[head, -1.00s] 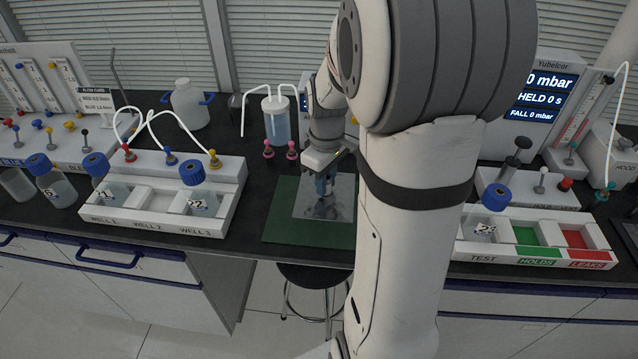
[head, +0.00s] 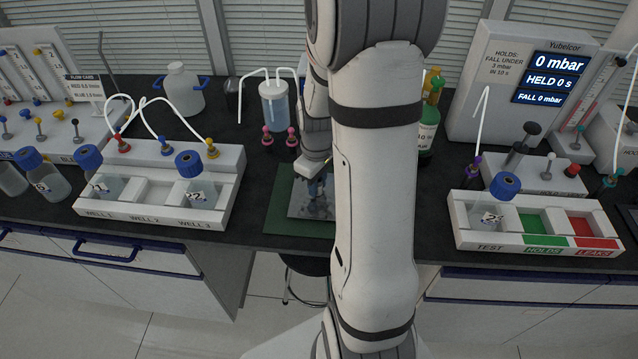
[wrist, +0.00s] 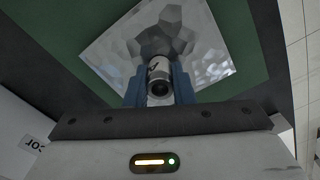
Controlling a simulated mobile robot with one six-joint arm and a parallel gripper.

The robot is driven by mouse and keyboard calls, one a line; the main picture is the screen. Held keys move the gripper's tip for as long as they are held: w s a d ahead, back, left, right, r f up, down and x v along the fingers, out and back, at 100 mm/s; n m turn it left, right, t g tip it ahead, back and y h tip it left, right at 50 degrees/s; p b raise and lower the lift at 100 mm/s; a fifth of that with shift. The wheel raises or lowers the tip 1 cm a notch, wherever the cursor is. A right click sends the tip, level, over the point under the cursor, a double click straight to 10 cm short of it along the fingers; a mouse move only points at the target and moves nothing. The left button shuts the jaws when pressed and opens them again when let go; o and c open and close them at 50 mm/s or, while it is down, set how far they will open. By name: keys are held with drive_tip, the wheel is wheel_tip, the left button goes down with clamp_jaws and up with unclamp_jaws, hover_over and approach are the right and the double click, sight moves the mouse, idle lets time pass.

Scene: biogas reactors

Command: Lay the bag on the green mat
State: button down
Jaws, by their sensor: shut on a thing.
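The bag (head: 308,203) is a silvery, crinkled square sheet over the green mat (head: 279,212) at the middle of the bench. In the wrist view the bag (wrist: 204,60) lies flat within the green mat (wrist: 62,38), turned at an angle to it. My gripper (head: 318,184) is directly above the bag, partly hidden by my arm in the head view. In the wrist view my gripper's blue fingers (wrist: 158,85) are shut on the bag's round metal fitting (wrist: 159,82). I cannot tell whether the bag's whole underside touches the mat.
A tray with wells (head: 150,200) holding blue-capped bottles stands at left. A test tray (head: 470,240) with green and red slots stands at right. A clear bottle with tubes (head: 274,105) and pink-knobbed valves (head: 267,138) stand behind the mat. A stool (head: 300,268) is below the bench edge.

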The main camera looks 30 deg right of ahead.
drive_tip(key=shift+f, duration=0.45)
drive_tip(key=shift+f, duration=0.15)
drive_tip(key=c, duration=1.2)
unclamp_jaws()
drive_tip(key=shift+c, duration=0.2)
wheel_tip(320, 180, up, 12)
drive_tip(key=s+a+r+m+t, duration=0.2)
drive_tip(key=s+a+r+m, duration=0.3)
drive_tip(key=s+a, duration=0.6)
drive_tip(key=shift+s+a+r+t, duration=0.35)
drive_tip(key=shift+s+r+t, duration=0.1)
drive_tip(key=shift+s, duration=0.45)
